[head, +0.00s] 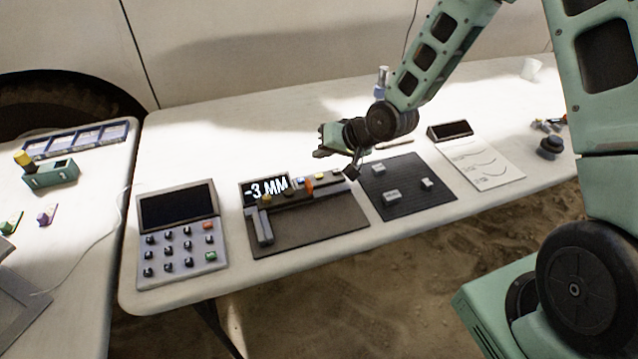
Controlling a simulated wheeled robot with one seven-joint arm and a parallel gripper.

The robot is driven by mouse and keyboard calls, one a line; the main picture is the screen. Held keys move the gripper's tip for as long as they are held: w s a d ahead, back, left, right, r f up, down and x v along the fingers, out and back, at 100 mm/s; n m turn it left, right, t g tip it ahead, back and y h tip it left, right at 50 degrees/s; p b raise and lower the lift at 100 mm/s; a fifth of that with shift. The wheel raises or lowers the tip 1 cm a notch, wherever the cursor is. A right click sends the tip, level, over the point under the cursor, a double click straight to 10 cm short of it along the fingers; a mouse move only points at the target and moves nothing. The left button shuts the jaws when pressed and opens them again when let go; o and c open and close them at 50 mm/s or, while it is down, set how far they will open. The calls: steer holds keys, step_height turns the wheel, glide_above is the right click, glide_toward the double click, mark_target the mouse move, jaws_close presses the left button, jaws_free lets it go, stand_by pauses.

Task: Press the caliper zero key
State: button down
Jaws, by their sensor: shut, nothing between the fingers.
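The caliper (310,191) lies along the back of a dark mat (305,230) on the white table. Its display (265,189) reads "-3 MM". Small coloured parts sit along it: a yellow one at the left, an orange one in the middle and another yellow one to the right. I cannot tell which is the zero key, as no labels are readable. A grey jaw (264,228) points toward the front at the left. My gripper (352,174) is shut and empty, pointing down near the right end of the caliper. I cannot tell whether it touches anything.
A keypad unit (180,232) with a dark screen stands left of the mat. A dark pad (405,196) with small grey blocks lies at the right, then a chart sheet (480,164) and small black screen (450,131). Another table with small items stands at the left.

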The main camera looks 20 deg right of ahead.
steer(key=shift+f+b, duration=0.95)
steer(key=shift+f, duration=0.95)
steer(key=shift+f, duration=0.1)
stand_by(0.4)
steer(key=shift+f, duration=0.3)
steer(key=shift+f+b, duration=0.3)
steer(key=shift+b, duration=0.1)
stand_by(0.5)
stand_by(0.3)
steer(key=shift+r+p, duration=0.75)
steer(key=shift+r, duration=0.15)
step_height(320, 180, up, 5)
steer(key=p, duration=0.4)
